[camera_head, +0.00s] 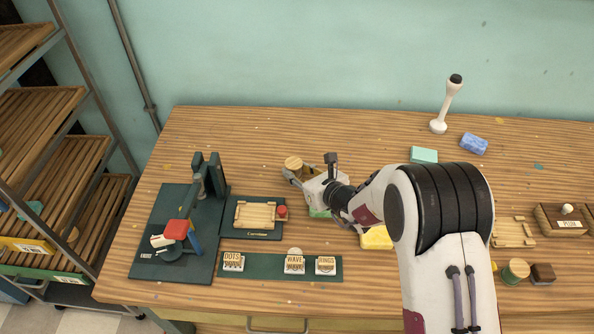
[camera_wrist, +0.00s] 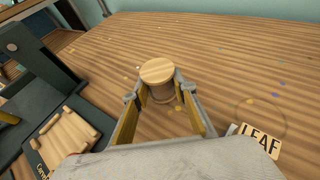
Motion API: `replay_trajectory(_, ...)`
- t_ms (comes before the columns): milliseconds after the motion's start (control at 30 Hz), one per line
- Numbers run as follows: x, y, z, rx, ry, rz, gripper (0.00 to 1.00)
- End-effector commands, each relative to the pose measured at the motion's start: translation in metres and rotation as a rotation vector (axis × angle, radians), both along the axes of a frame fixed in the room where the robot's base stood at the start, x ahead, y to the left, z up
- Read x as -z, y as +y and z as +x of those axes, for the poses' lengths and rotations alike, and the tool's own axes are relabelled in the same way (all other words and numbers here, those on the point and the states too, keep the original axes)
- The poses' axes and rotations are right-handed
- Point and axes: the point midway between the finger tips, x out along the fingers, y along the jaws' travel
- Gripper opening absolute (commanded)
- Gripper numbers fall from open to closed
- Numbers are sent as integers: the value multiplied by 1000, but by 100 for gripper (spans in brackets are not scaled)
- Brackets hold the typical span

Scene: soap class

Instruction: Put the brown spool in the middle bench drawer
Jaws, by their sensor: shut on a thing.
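The brown spool (camera_head: 293,162) has a pale wooden round top and stands upright toward the back of the bench, left of my arm. My gripper (camera_head: 291,172) is shut on it. In the wrist view the spool (camera_wrist: 158,73) sits between the fingertips of my gripper (camera_wrist: 162,97), its darker core partly hidden by them. I cannot tell whether its base touches the bench. A drawer front with a metal handle (camera_head: 278,328) shows at the bottom edge of the head view; I cannot tell which drawer it is or whether it is open.
A dark green press (camera_head: 180,235) and a tray with a wooden mould (camera_head: 255,215) stand left of my gripper. Labelled stamps (camera_head: 294,264) line the front. Soap bars, a white stand (camera_head: 446,105) and another spool (camera_head: 516,270) lie right. The bench's back left is clear.

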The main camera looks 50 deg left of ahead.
Motion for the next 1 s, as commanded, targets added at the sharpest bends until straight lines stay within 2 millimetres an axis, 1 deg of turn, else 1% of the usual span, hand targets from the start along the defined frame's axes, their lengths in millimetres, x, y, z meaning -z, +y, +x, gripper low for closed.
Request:
replay_trajectory(500, 5, 0, 0, 0, 0, 1, 2)
replay_trajectory(533, 5, 0, 0, 0, 0, 1, 32)
replay_trajectory(567, 5, 0, 0, 0, 0, 1, 39)
replay_trajectory(600, 5, 0, 0, 0, 0, 1, 43)
replay_trajectory(1000, 3, 0, 0, 0, 0, 1, 43)
